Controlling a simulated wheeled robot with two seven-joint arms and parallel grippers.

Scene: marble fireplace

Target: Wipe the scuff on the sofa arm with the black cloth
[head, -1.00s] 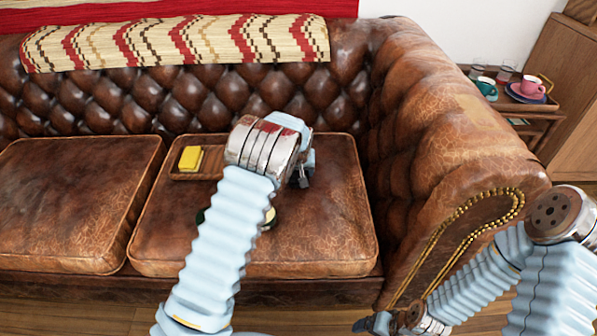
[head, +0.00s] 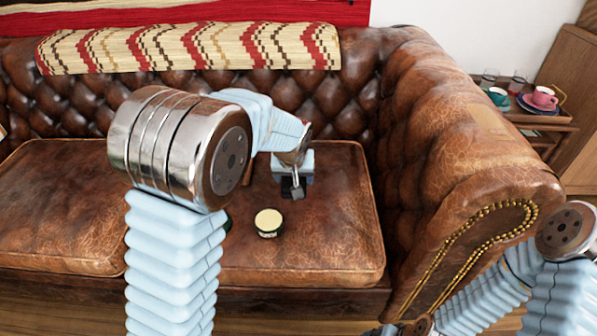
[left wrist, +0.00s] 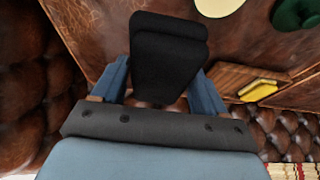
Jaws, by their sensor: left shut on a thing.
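The sofa arm (head: 440,150) is worn brown leather on the right in the head view. The scuff (head: 490,118) is a paler tan patch on its top. My left gripper (head: 293,186) is over the right seat cushion, left of the sofa arm and apart from it. It is shut on the black cloth, a folded dark pad between the fingers in the left wrist view (left wrist: 168,55). My right arm is low at the right, in front of the sofa arm; its gripper is almost wholly cut off by the bottom edge.
A round cream-topped tin (head: 269,222) sits on the right cushion (head: 330,240). A green thing (left wrist: 297,12) and a wooden tray (left wrist: 225,78) with a yellow sponge (left wrist: 258,90) are near.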

